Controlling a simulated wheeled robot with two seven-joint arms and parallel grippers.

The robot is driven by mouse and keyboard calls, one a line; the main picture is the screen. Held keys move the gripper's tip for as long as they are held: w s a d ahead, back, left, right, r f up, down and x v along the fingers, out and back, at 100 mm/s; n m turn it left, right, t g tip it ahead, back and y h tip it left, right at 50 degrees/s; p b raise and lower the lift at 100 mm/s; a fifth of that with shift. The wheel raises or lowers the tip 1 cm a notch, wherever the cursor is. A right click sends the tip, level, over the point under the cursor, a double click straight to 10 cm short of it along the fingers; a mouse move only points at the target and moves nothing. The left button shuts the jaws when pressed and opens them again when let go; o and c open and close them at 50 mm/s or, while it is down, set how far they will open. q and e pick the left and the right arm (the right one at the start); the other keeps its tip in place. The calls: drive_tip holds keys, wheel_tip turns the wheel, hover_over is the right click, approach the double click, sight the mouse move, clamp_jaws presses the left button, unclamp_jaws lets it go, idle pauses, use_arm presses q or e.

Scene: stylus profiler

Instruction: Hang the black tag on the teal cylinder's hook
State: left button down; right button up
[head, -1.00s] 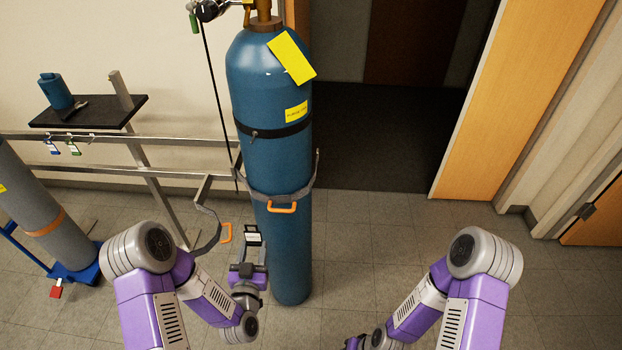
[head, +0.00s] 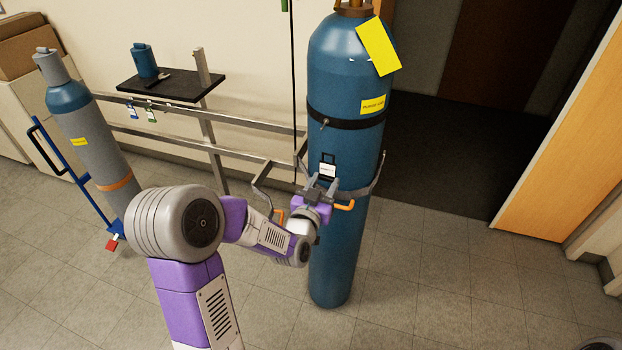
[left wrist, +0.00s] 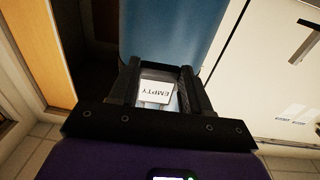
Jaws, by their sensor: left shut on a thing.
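The teal cylinder (head: 340,245) stands upright, with a black band around its upper body. A small hook (head: 324,123) sticks out from the front of that band. My left gripper (head: 321,183) is in front of the cylinder, below the hook, and is shut on the black tag (head: 327,159). The tag has a white label and stands up from the fingers. In the left wrist view the label reads EMPTY (left wrist: 156,92) between the fingers, with the cylinder (left wrist: 170,35) behind. I cannot tell whether the tag touches the cylinder. My right gripper is out of view.
A grey restraint with orange handles (head: 344,205) is around the cylinder near my gripper. A metal rail (head: 250,151) runs along the wall, with small tags hanging from it. A black shelf (head: 170,88) and a grey cylinder on a cart (head: 92,140) are left.

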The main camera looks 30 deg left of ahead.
use_arm(q)
drive_tip(key=shift+n+y, duration=0.4)
drive_tip(key=shift+y, duration=0.2)
drive_tip(key=a+r, duration=0.1)
drive_tip(key=r, duration=0.1)
drive_tip(key=s+a+r+b, duration=0.1)
drive_tip(key=a+r, duration=0.1)
drive_tip(key=shift+s+a, duration=0.1)
drive_tip(key=shift+s, duration=0.1)
drive_tip(key=shift+b+x, duration=0.85)
drive_tip(key=shift+x, duration=1.5)
drive_tip(key=shift+f+b, duration=0.1)
drive_tip(key=shift+b, duration=0.65)
drive_tip(key=shift+b+x, duration=0.3)
drive_tip(key=shift+x, duration=1.7)
